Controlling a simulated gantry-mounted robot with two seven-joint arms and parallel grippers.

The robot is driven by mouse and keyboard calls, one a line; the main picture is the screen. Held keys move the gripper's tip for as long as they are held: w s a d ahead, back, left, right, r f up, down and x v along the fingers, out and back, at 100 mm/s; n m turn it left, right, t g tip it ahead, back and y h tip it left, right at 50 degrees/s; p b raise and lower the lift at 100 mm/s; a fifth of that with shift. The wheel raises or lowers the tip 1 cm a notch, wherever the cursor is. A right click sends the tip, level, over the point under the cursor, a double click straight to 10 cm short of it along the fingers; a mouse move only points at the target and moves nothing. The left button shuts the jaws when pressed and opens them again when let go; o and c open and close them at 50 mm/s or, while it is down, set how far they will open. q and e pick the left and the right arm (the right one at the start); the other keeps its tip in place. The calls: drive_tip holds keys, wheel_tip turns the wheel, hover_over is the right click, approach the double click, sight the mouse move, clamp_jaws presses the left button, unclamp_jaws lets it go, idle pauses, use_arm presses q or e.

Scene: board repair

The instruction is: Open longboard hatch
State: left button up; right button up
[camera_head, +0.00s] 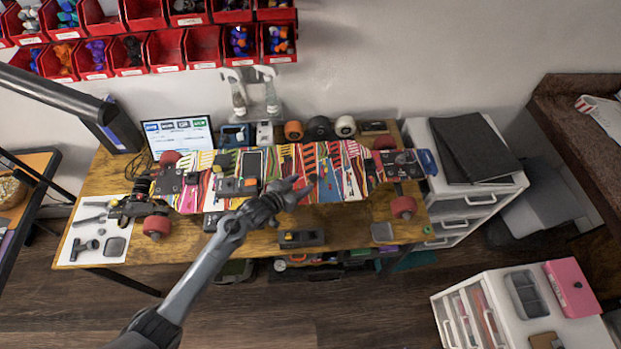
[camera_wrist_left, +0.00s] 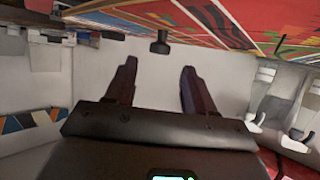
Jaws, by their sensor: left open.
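The longboard (camera_head: 330,170) lies across the workbench with its striped, colourful face up and red wheels at both ends. It also shows along the top of the left wrist view (camera_wrist_left: 240,25). A dark rectangular part (camera_head: 252,162) sits left of the board's middle; I cannot tell whether it is the hatch or an opening. My left gripper (camera_head: 300,187) is over the board's middle front edge, right of that part. In the left wrist view my gripper (camera_wrist_left: 156,88) has its fingers apart with nothing between them. A small black piece (camera_wrist_left: 160,46) sticks out from the board near the fingertips. My right gripper is out of view.
A white mat (camera_head: 88,240) with tools lies at the bench's left. A black device (camera_head: 301,239) lies on the front edge. Spray bottles (camera_head: 272,95), loose wheels (camera_head: 318,127) and a screen (camera_head: 178,135) stand behind the board. White drawers (camera_head: 470,195) stand right.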

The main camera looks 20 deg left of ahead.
sight(312, 177)
use_arm(q)
drive_tip(key=shift+x, duration=2.75)
clamp_jaws()
